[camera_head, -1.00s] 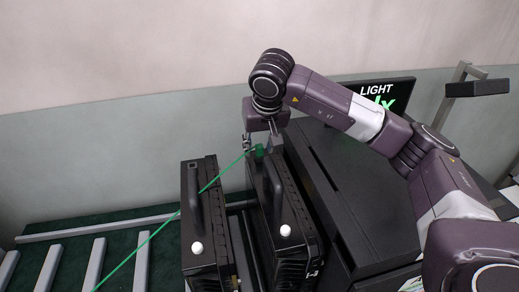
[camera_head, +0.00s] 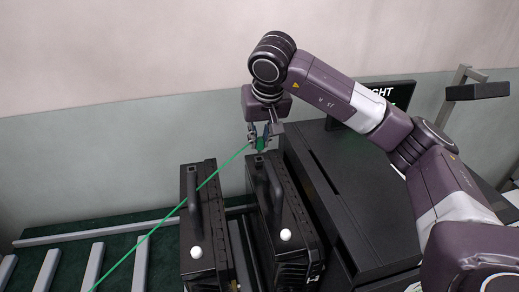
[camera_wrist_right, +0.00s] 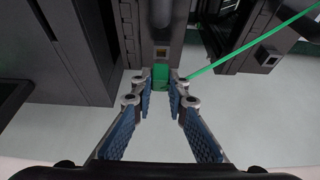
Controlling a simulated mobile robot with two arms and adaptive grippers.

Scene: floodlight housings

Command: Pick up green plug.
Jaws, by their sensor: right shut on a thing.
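The green plug (camera_head: 261,144) is between the fingertips of my right gripper (camera_head: 262,136), at the far end of the right-hand black floodlight housing (camera_head: 293,207). The right wrist view shows the plug (camera_wrist_right: 161,74) held between the fingertips (camera_wrist_right: 160,90). A square socket (camera_wrist_right: 161,54) on the housing's end shows uncovered just beyond the plug. A green cable (camera_head: 158,224) runs from the plug down to the lower left, across the left-hand housing (camera_head: 207,247). My left gripper is not in view.
The two housings stand side by side with a narrow gap, each with a handle and a white knob. A large dark cabinet (camera_head: 345,190) stands close on the right, with a screen (camera_head: 396,95) behind. A rack with grey bars (camera_head: 95,262) lies at left.

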